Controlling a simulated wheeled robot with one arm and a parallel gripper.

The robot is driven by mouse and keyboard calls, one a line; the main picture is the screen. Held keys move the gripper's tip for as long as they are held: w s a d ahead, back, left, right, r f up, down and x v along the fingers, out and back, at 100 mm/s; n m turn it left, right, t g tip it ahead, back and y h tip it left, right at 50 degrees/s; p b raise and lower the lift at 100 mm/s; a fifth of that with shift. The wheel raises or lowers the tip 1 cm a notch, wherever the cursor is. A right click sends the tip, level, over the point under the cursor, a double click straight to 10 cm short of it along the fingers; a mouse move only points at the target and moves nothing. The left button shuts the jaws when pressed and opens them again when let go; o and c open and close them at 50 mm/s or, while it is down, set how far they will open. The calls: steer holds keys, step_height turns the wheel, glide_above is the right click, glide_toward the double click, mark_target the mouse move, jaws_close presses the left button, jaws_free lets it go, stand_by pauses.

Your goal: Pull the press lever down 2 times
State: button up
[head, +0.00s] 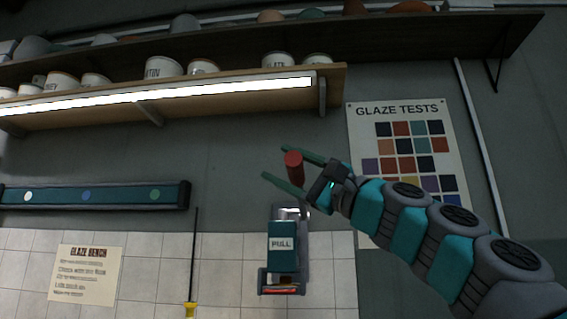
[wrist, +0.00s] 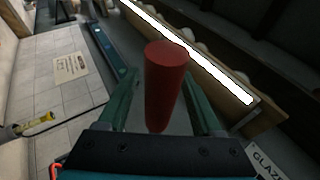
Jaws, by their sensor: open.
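The press (head: 282,228) is a teal block marked PULL in a grey frame, against the tiled wall below my gripper in the head view. A red cylindrical handle (head: 293,168), which looks like the lever's grip, stands above it. My gripper (head: 275,165) is open, with one green finger on either side of the handle. In the wrist view the red handle (wrist: 165,85) stands between the fingers, with visible gaps beside it. I cannot tell whether a finger touches it. The link between the handle and the press is not clearly visible.
A lit wooden shelf (head: 180,95) with pots runs above, to the left. A GLAZE TESTS chart (head: 400,112) hangs behind my arm. A teal rail (head: 95,195) and a GLAZE BENCH sign (head: 86,274) are at left. A yellow-tipped rod (head: 192,265) hangs left of the press.

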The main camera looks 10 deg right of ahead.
steer(key=shift+a, duration=0.1)
jaws_close()
stand_by(0.5)
stand_by(0.9)
